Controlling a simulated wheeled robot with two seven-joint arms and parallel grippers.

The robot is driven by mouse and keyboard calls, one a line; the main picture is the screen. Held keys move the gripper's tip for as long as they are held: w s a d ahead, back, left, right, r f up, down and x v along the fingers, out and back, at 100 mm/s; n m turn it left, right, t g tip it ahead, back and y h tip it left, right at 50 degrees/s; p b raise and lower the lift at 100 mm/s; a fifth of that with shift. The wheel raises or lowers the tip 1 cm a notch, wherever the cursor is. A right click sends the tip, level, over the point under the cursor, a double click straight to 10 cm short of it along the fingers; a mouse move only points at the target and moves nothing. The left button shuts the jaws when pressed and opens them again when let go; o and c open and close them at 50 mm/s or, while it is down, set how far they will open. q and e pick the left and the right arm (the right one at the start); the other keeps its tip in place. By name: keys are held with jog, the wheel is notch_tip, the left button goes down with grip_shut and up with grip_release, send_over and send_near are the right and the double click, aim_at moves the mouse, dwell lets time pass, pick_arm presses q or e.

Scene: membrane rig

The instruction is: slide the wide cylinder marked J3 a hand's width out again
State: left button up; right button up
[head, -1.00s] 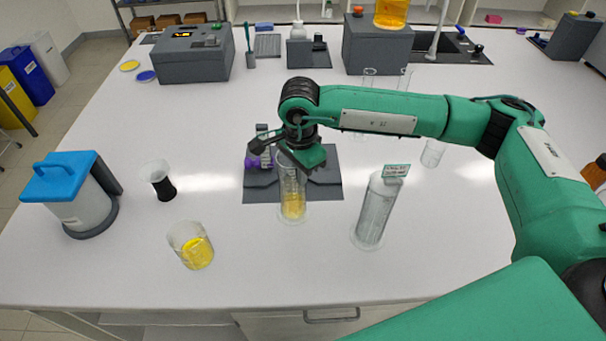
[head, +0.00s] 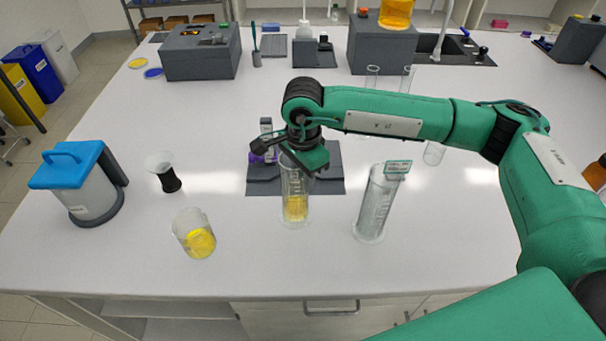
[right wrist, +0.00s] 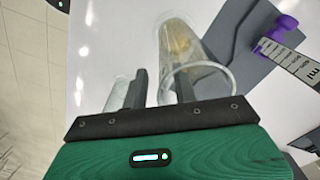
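A wide clear graduated cylinder (head: 294,190) with yellow contents stands upright in front of the dark mat. I cannot read a J3 mark on it. My right gripper (head: 303,160) is down at its rim, partly covering its top. In the right wrist view the two dark fingers of my right gripper (right wrist: 160,90) stand apart with a visible gap. The right finger overlaps the rim of the cylinder (right wrist: 207,95); whether it is inside or beside the wall, I cannot tell. A second clear cylinder (head: 375,205) with a green-edged tag stands to the right. My left gripper is not in view.
The dark mat (head: 325,182) lies behind the cylinder. A beaker with yellow liquid (head: 193,236), a dark-filled vessel (head: 170,180) and a blue-lidded jug (head: 92,195) stand to the left. The white bench (head: 270,265) is clear towards its front edge.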

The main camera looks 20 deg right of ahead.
notch_tip(320, 180, up, 14)
jog(key=b, duration=0.4)
jog(key=shift+f, duration=0.15)
dwell(0.3)
